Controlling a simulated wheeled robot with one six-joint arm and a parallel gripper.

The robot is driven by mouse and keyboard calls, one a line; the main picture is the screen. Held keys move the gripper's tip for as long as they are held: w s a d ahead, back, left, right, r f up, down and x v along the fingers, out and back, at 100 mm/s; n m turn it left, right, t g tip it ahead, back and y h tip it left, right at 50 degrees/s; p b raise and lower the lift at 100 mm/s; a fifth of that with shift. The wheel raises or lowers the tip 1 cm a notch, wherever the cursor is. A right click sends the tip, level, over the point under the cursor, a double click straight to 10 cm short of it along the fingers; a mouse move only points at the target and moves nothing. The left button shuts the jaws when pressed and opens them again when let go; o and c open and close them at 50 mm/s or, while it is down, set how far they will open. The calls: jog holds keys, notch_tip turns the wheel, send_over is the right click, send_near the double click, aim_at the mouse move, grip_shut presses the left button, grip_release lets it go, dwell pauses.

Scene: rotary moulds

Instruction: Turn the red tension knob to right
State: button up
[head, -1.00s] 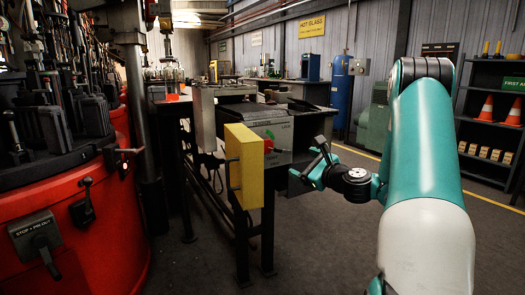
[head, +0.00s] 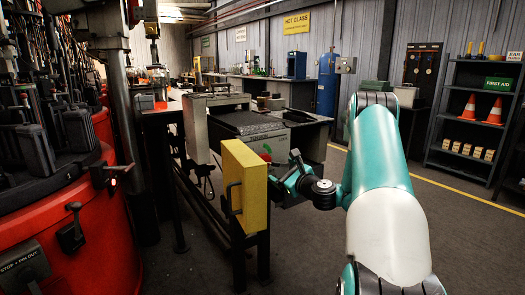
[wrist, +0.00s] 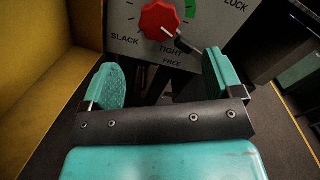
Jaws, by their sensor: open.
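The red tension knob (wrist: 160,20) is a scalloped dial on a grey panel (wrist: 125,18) at the top of the wrist view. Its white mark points down and right. SLACK is printed at its lower left and TIGHT below it. A small part of the red knob (head: 266,157) shows in the head view beside the yellow box. My gripper (wrist: 161,76) is open and empty, its two teal fingers below the knob and apart from it. In the head view my gripper (head: 283,173) is in front of the panel, just right of the yellow box.
The yellow box (head: 243,185) with a handle stands close left of my gripper; its side fills the left of the wrist view. A dark lever (wrist: 187,43) sits at the knob's lower right, near FREE and LOCK. Red machinery (head: 85,235) is far left. Open floor lies right.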

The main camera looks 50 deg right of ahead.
jog(key=p+x, duration=0.4)
jog(key=x, duration=0.8)
jog(key=shift+a+p, duration=0.1)
jog(key=shift+p, duration=0.3)
jog(key=shift+c, duration=0.5)
jog(key=c, duration=0.8)
jog(key=shift+c, duration=0.2)
jog(key=shift+n, duration=0.4)
jog(key=n+b, duration=0.2)
jog(key=shift+f+n, duration=0.15)
jog(key=shift+n, duration=0.15)
jog(key=n+b, duration=0.2)
jog(key=n, duration=0.1)
jog(key=shift+f+n+b, duration=0.1)
jog(key=shift+n+b, duration=0.2)
jog(key=shift+b, duration=0.05)
jog(key=n+b, duration=0.3)
jog(key=n, duration=0.2)
jog(key=shift+a+b, duration=0.1)
jog(key=shift+b, duration=0.3)
jog(key=shift+n, duration=0.3)
